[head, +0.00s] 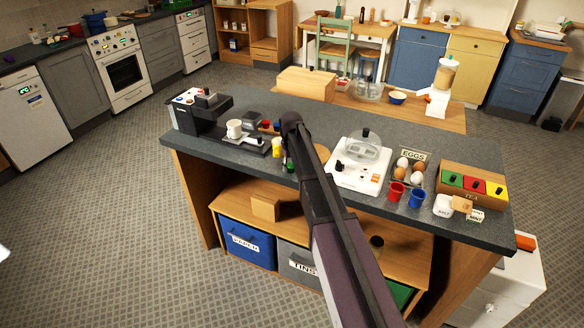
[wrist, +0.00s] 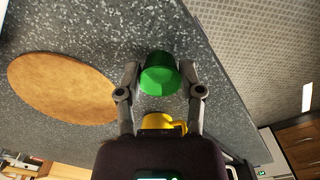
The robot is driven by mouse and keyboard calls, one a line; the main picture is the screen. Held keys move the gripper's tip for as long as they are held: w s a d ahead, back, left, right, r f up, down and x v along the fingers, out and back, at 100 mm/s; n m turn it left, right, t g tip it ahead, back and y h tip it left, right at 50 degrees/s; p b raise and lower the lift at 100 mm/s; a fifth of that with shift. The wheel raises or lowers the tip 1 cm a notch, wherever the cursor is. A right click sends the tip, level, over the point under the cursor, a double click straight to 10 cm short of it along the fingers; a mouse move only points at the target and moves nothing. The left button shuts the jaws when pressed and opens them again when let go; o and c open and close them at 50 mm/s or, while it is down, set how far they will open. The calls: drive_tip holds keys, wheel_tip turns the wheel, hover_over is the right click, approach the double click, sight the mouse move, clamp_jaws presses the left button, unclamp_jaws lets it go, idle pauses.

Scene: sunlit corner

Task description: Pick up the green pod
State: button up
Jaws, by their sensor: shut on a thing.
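The green pod (wrist: 160,76) sits between the two fingertips of my gripper (wrist: 161,72) in the wrist view. The fingers are shut on it, one on each side. In the head view a small bit of the green pod (head: 290,167) shows just below the end of my arm, which hides most of my gripper. I cannot tell whether the pod touches the grey counter or hangs just above it. A yellow pod (wrist: 163,121) lies close to the green one, nearer my wrist; it also shows in the head view (head: 277,147).
A black coffee machine (head: 206,110) with a white cup (head: 234,129) stands left on the grey counter (head: 350,127). A round wooden board (wrist: 62,88) lies beside my gripper. Right of my arm are a white egg cooker (head: 358,175), an egg tray (head: 408,172) and a tea box (head: 471,186).

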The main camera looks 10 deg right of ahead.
sight(291, 166)
drive_tip(key=shift+r, duration=0.15)
wheel_tip(291, 166, up, 4)
drive_tip(key=p, duration=0.3)
drive_tip(key=shift+f+p, duration=0.2)
drive_tip(key=shift+p, duration=0.2)
drive_tip(key=s+d+r+p, duration=0.1)
drive_tip(key=s+d, duration=0.1)
drive_tip(key=s, duration=1.3)
drive_tip(key=shift+s+d, duration=0.3)
drive_tip(key=shift+s, duration=0.1)
